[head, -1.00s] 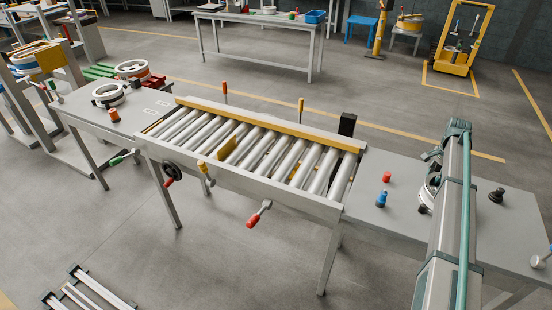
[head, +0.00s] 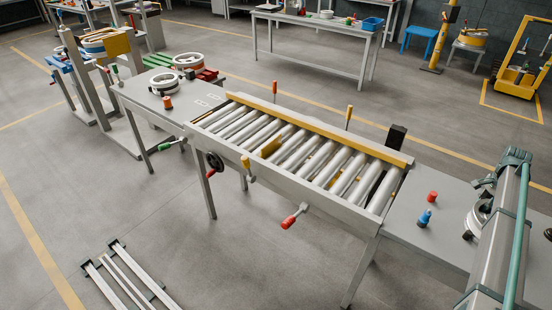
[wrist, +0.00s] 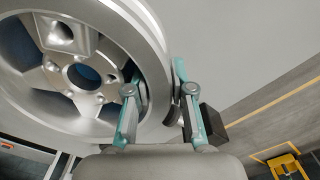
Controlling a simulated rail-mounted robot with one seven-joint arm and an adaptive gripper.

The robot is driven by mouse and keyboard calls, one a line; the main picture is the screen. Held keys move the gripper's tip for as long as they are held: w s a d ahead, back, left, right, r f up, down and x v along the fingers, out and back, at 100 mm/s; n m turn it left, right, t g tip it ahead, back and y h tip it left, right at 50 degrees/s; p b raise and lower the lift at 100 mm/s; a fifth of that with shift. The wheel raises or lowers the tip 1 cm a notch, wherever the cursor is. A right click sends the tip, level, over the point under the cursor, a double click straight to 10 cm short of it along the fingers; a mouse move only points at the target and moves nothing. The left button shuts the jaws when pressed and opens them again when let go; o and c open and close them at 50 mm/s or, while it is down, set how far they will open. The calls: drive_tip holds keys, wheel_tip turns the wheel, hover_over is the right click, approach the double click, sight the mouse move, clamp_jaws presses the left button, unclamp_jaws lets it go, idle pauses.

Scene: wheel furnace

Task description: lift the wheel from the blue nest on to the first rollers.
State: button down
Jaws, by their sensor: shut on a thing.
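A silver wheel (head: 476,219) is at the grey table's right part in the head view, partly hidden behind my arm. It fills the upper left of the wrist view (wrist: 112,40). My gripper (wrist: 160,90) is shut on the wheel's rim, one finger inside the rim and one outside. The gripper also shows in the head view (head: 484,188). Dark blue shows through the wheel's openings; I cannot tell whether this is the blue nest or whether the wheel touches it. The roller bed (head: 310,150) lies left of the wheel, its rollers bare.
A red peg (head: 432,196) and a blue peg (head: 424,218) stand between wheel and rollers. A black block (head: 396,136) rises at the bed's back right corner. Wheels (head: 163,84) lie on the far left table, near a red nest (head: 212,74). A yellow rail (head: 320,127) edges the bed.

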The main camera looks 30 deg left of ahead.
drive_tip(key=shift+r, duration=0.2)
drive_tip(key=shift+r+p, duration=1.6)
drive_tip(key=shift+r, duration=1.75)
drive_tip(key=shift+f, duration=0.15)
drive_tip(key=shift+w+b, duration=0.15)
drive_tip(key=shift+b, duration=0.55)
